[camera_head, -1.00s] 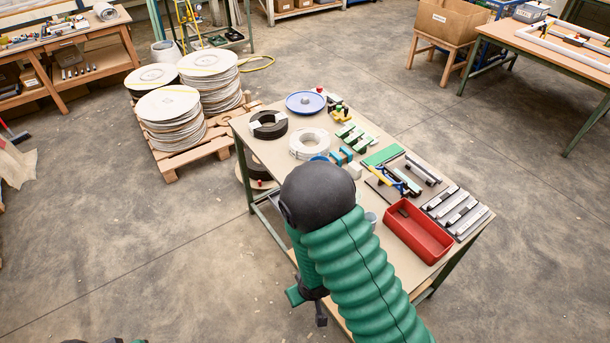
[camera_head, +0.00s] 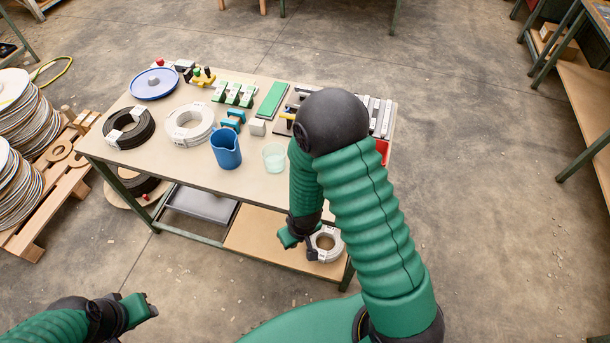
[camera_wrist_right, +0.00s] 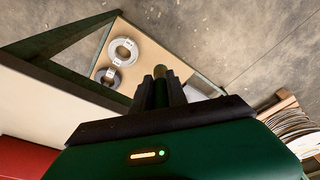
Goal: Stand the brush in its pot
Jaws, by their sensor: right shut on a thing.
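A blue jug (camera_head: 226,148) and a pale translucent cup (camera_head: 274,157) stand upright at the table's near edge; I cannot tell which is the pot. My right gripper (camera_head: 298,242) hangs outside the near edge, below the tabletop and to the right of the jug. In the right wrist view my right gripper (camera_wrist_right: 160,92) is shut on a small dark thing, apparently the brush (camera_wrist_right: 160,72); only its end shows. My left gripper (camera_head: 146,306) is low at the left, away from the table; its jaws are unclear.
The table (camera_head: 190,165) also holds wire coils (camera_head: 189,124), a blue disc (camera_head: 154,84) and small tools. My right arm hides part of its right side and most of a red bin (camera_head: 382,149). A lower shelf (camera_head: 265,245) holds another coil (camera_head: 326,244).

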